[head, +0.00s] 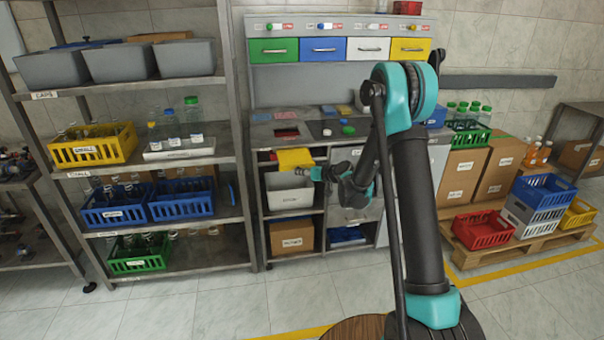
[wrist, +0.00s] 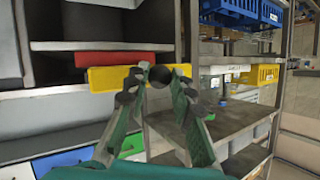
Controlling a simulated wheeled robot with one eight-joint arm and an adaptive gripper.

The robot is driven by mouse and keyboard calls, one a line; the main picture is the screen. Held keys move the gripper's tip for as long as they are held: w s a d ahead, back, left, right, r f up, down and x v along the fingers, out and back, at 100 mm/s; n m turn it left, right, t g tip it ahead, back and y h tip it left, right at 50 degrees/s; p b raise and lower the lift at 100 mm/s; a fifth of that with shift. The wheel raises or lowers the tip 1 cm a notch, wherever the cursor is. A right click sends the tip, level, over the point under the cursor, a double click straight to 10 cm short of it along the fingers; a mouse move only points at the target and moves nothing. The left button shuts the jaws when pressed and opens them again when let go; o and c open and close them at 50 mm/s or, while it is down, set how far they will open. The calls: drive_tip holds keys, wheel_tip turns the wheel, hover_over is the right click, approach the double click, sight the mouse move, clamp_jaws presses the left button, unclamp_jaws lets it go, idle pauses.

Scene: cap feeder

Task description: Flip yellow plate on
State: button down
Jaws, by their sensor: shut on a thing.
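The yellow plate (head: 296,158) is at the front edge of the workbench, left of my gripper (head: 318,174) in the head view. In the wrist view the yellow plate (wrist: 108,79) is a long flat bar across the middle. My gripper (wrist: 158,78) has its fingertips at the right part of that plate, closed on it. A dark round part shows between the fingertips. The fingers hide some of the plate, so the exact contact cannot be made out.
A red strip (wrist: 115,59) lies beside the yellow plate. The workbench has green (head: 274,51), blue, white and yellow drawers (head: 411,49) above it. A grey bin (head: 290,197) stands on the shelf below the plate. A rack with a yellow crate (head: 92,150) is left.

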drive_tip(key=shift+s, duration=0.2)
drive_tip(key=c, duration=1.3)
unclamp_jaws()
drive_tip(key=shift+d, duration=0.1)
drive_tip(key=v, duration=1.2)
drive_tip(key=shift+s, duration=0.15)
drive_tip(key=s+d+f+m+g+h, duration=0.1)
drive_tip(key=s+d+m+h, duration=0.1)
drive_tip(key=s+d, duration=0.4)
drive_tip(key=s+d+f+m+g+h, duration=0.2)
drive_tip(key=s+d+h, duration=0.2)
drive_tip(key=s, duration=1.3)
drive_tip(key=s+d+f+m+g+h, duration=0.2)
drive_tip(key=s+d+h, duration=0.1)
drive_tip(key=s+d, duration=0.7)
drive_tip(key=shift+s+h, duration=0.4)
drive_tip(key=shift+s, duration=0.6)
